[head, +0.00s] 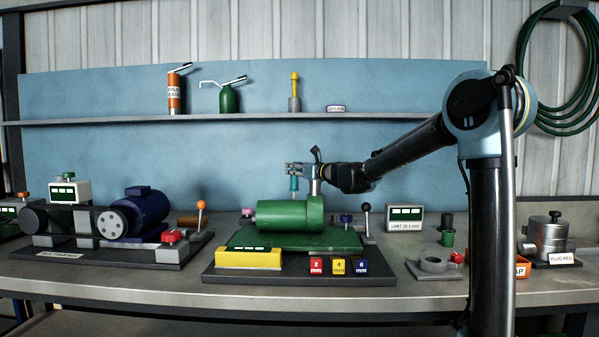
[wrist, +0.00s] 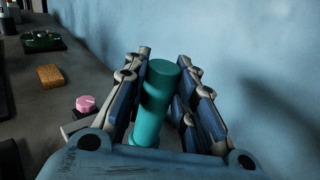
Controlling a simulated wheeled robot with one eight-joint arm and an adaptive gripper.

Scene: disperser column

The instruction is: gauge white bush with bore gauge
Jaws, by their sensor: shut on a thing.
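My gripper (wrist: 165,95) is shut on an upright teal cylinder (wrist: 152,108), with a finger on each side. I cannot tell for sure whether this cylinder is the bore gauge's handle. In the head view, my gripper (head: 294,172) holds the teal cylinder (head: 294,185) above and behind the green cylindrical housing (head: 290,214). The cylinder's lower end is hidden. I cannot make out a white bush in either view. A dark bush (head: 447,220) and a green bush (head: 447,238) stand on the right of the bench.
A display box (head: 404,218) with a limit label stands at the back right. A grey ring fixture (head: 432,264) lies in front. A lever (head: 366,220) rises beside the green housing. A pink knob (wrist: 86,103) and a sponge (wrist: 50,77) are left of my gripper.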

